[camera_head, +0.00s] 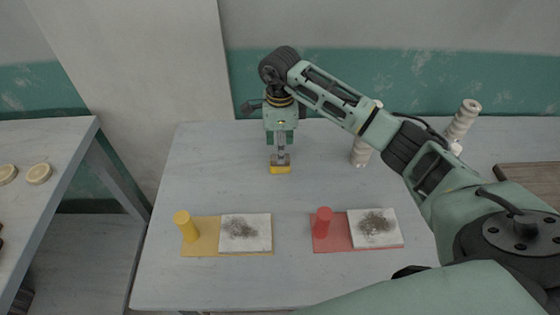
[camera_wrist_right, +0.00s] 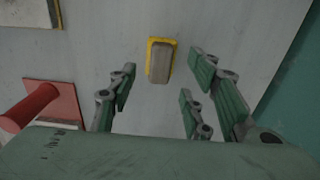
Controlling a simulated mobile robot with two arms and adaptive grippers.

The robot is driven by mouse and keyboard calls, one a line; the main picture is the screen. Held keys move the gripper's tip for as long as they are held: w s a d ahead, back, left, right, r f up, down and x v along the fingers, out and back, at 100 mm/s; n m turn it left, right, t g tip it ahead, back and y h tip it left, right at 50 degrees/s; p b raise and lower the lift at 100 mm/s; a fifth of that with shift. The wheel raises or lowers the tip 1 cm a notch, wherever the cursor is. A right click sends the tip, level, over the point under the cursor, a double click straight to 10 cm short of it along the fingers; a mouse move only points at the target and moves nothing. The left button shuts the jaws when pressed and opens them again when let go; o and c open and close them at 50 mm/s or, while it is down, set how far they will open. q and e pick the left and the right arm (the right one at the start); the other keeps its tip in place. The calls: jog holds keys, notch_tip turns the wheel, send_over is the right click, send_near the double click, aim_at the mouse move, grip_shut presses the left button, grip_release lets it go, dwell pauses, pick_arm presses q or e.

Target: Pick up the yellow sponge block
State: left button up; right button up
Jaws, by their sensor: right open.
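The yellow sponge block (camera_head: 280,169) lies on the grey table near its back middle. In the right wrist view the sponge block (camera_wrist_right: 160,60) shows a grey top with a yellow rim around it. My right gripper (camera_head: 281,148) is over the block, pointing down. In the right wrist view my right gripper (camera_wrist_right: 162,88) has its fingers spread and nothing between them. The block shows beyond the fingertips and seems apart from them. My left gripper is in neither view.
A yellow mat (camera_head: 200,246) bears a yellow cylinder (camera_head: 187,227) and a smudged white tile (camera_head: 245,245). A red mat (camera_head: 330,246) bears a red cylinder (camera_head: 323,221) and another smudged tile (camera_head: 385,240). A pale ribbed post (camera_head: 361,152) stands right of the gripper.

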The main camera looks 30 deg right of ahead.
aim_at(274, 167)
jog(key=shift+w+f+p, duration=0.1)
jog(key=shift+f+p, duration=0.4)
jog(key=shift+f, duration=1.7)
jog(key=shift+c, duration=0.3)
grip_shut()
